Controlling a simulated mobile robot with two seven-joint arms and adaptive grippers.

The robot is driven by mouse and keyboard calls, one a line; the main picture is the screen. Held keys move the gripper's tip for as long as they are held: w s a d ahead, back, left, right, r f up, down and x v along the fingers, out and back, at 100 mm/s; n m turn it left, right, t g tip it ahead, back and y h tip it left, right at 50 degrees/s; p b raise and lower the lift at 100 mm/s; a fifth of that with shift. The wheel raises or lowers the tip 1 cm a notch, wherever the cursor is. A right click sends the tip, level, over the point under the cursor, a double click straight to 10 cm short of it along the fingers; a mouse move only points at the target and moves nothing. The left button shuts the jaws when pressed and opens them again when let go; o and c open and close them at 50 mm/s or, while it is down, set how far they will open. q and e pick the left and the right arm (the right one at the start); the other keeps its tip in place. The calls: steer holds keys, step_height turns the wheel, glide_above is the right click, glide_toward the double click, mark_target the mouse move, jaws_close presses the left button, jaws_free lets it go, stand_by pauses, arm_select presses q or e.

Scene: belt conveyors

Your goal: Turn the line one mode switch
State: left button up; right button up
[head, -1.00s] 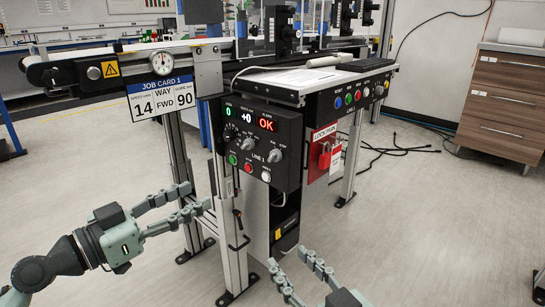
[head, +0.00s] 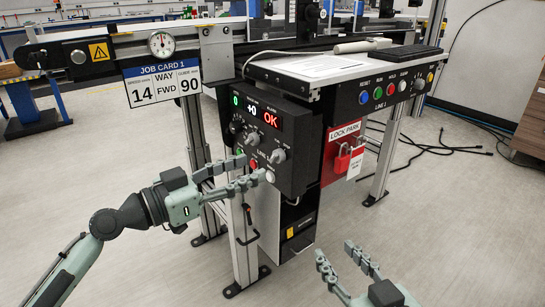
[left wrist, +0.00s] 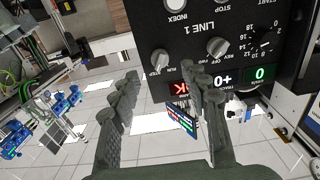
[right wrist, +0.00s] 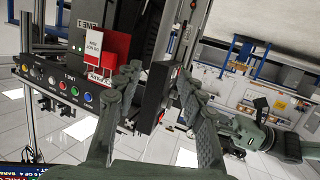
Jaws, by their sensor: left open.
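The LINE 1 panel (head: 295,150) carries several knobs and a display reading 0, +0 and OK. No knob is legibly labelled mode. The right knob (head: 278,156), marked RUN and STOP or STEP, also shows in the left wrist view (left wrist: 160,60). The REV OFF FWD knob (left wrist: 217,47) is beside it. My left gripper (head: 250,170) is open and empty in front of the panel's lower part. In the left wrist view the right knob lies ahead between its fingertips (left wrist: 162,83), apparently apart. My right gripper (head: 335,250) is open and empty, low at the front.
Job card 1 (head: 162,82) reads 14, FWD, 90. A red lock board (head: 333,165) with padlocks hangs right of the panel. A LINE 2 button box (head: 387,95) sits under the desk edge. Cables (head: 450,145) lie on the floor at right.

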mark_target(272, 159)
arm_select(q)
steer(key=p+x, duration=0.1)
steer(key=x, duration=0.5)
arm_select(e)
steer(key=s+d+f+g+h, duration=0.2)
steer(key=d+f+g, duration=0.1)
steer(key=d+f, duration=0.1)
steer(key=shift+f, duration=0.75)
arm_select(q)
jaws_close()
arm_select(e)
steer(key=shift+w, duration=0.1)
